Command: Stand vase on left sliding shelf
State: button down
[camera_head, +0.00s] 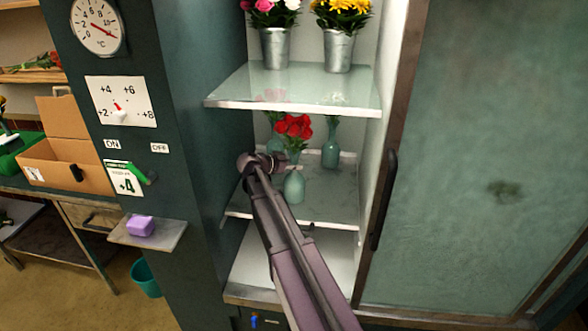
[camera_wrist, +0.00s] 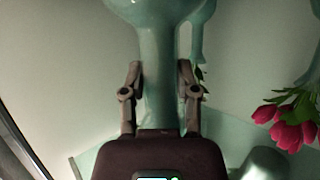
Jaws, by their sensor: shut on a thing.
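In the wrist view, my gripper (camera_wrist: 160,95) is shut on a teal vase (camera_wrist: 158,70), one finger on each side of its narrow neck. No flowers show in it. In the head view, my arm reaches into the open cabinet, and its fingers are hidden. A teal vase (camera_head: 294,187) shows just right of my arm over the lower sliding shelf (camera_head: 335,190). I cannot tell for sure if its base touches the shelf. Behind it is a bunch of red flowers (camera_head: 294,127). Another teal vase (camera_head: 331,152) with stems stands at the back right.
The glass shelf (camera_head: 300,88) above holds two metal buckets (camera_head: 338,50) of flowers. The cabinet's left wall is close to my wrist. A door with a dark handle (camera_head: 384,200) bounds the right. Red tulips (camera_wrist: 288,125) are close on the wrist view's right.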

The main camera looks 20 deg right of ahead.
jog(key=shift+f, duration=0.1)
dwell(0.3)
jog(key=shift+c, duration=1.8)
grip_release()
jog(key=shift+r, duration=0.2)
jog(key=shift+s+a+r, duration=0.15)
jog(key=shift+a, duration=0.2)
jog(key=p+v, duration=0.4)
jog(key=v, duration=0.7)
jog(key=shift+p, duration=0.3)
jog(key=shift+a, duration=0.1)
